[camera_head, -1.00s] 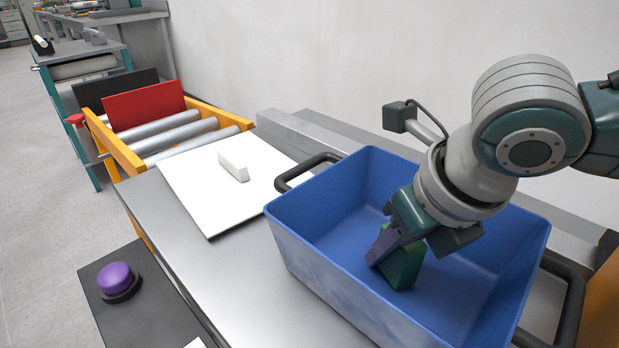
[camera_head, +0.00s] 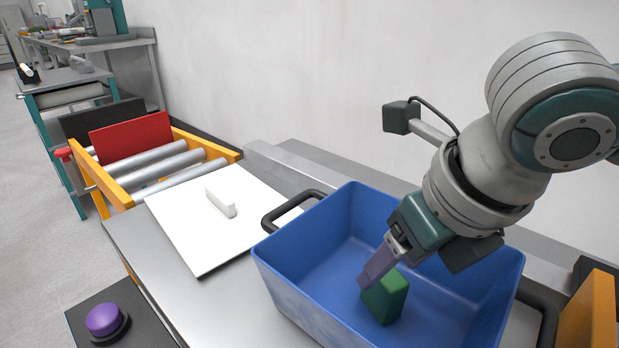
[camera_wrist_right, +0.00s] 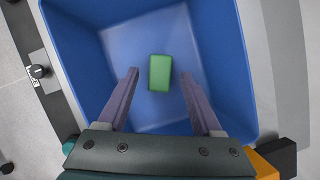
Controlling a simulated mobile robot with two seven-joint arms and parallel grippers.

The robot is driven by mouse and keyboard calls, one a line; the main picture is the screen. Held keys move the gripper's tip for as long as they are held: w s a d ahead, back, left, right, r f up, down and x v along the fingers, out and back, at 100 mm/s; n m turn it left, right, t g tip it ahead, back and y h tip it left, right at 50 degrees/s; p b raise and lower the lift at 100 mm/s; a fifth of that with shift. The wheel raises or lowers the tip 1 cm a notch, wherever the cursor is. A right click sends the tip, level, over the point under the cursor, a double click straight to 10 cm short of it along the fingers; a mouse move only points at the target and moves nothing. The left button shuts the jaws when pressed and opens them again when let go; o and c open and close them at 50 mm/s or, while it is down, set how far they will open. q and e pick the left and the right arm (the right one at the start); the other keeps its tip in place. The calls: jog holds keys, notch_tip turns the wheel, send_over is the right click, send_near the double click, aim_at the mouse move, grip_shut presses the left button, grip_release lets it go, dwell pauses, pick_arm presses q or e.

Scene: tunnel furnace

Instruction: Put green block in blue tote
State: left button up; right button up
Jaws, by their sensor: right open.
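The green block (camera_head: 386,298) is inside the blue tote (camera_head: 290,283), resting on its floor. In the right wrist view the green block (camera_wrist_right: 160,72) lies just beyond the fingertips, with blue floor around it. My right gripper (camera_head: 372,275) reaches down into the tote above the block. Its purple fingers (camera_wrist_right: 160,88) are spread apart with nothing between them. One finger overlaps the block in the head view. My left gripper does not show.
A white board (camera_head: 190,245) with a white bar-shaped piece (camera_head: 221,203) lies left of the tote. A roller conveyor (camera_head: 165,165) holds a red panel (camera_head: 131,138). A purple button (camera_head: 104,320) is at the lower left. The tote has black handles (camera_head: 290,207).

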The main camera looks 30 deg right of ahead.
jog(key=p+v, duration=0.1)
jog(key=v, duration=0.5)
jog(key=shift+p, duration=0.3)
